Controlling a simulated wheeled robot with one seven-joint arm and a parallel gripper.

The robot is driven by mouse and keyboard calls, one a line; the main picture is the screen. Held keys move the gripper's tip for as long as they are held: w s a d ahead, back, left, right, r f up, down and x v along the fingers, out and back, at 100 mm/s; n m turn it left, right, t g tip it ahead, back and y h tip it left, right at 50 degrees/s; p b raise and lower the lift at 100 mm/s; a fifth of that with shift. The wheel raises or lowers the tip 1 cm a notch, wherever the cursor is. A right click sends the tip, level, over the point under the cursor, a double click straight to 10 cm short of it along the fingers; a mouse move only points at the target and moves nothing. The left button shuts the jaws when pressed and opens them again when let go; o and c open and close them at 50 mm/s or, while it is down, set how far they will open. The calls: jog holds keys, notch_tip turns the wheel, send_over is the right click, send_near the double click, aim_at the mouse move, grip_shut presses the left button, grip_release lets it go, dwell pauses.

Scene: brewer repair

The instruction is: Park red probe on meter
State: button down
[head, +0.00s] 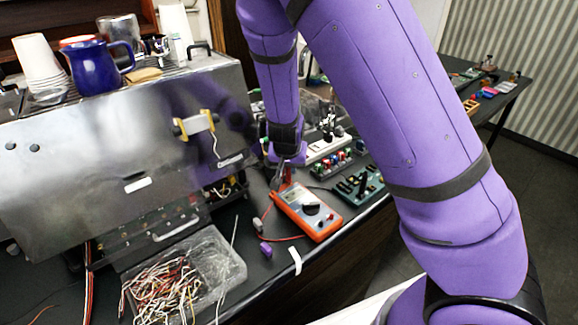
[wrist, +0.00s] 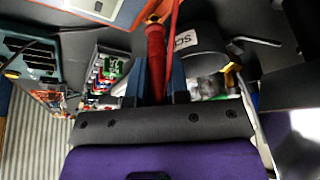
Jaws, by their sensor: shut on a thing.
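The meter (head: 308,212) is an orange multimeter with a grey screen and a dark dial, lying on the black bench; its edge shows at the top of the wrist view (wrist: 105,8). My gripper (head: 284,176) is at the meter's far left end. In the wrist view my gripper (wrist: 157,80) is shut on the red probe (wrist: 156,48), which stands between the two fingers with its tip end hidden. The red probe is a small red piece at the fingers in the head view (head: 287,174). I cannot tell whether it touches the meter.
A steel brewer (head: 120,150) stands at the left with cups and a blue pitcher (head: 92,66) on top. A clear bin of wires (head: 215,265) sits in front. A purple piece (head: 265,249) and red lead lie near the meter. Green boards (head: 358,186) lie right of it.

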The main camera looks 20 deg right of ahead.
jog(key=shift+f, duration=0.65)
dwell(1.4)
jog(key=c, duration=1)
grip_release()
jog(key=shift+c, duration=0.2)
jog(key=shift+r, duration=0.1)
jog(key=v, duration=1)
jog(key=shift+r, duration=0.3)
jog(key=shift+s+a, duration=0.1)
jog(key=shift+s, duration=0.05)
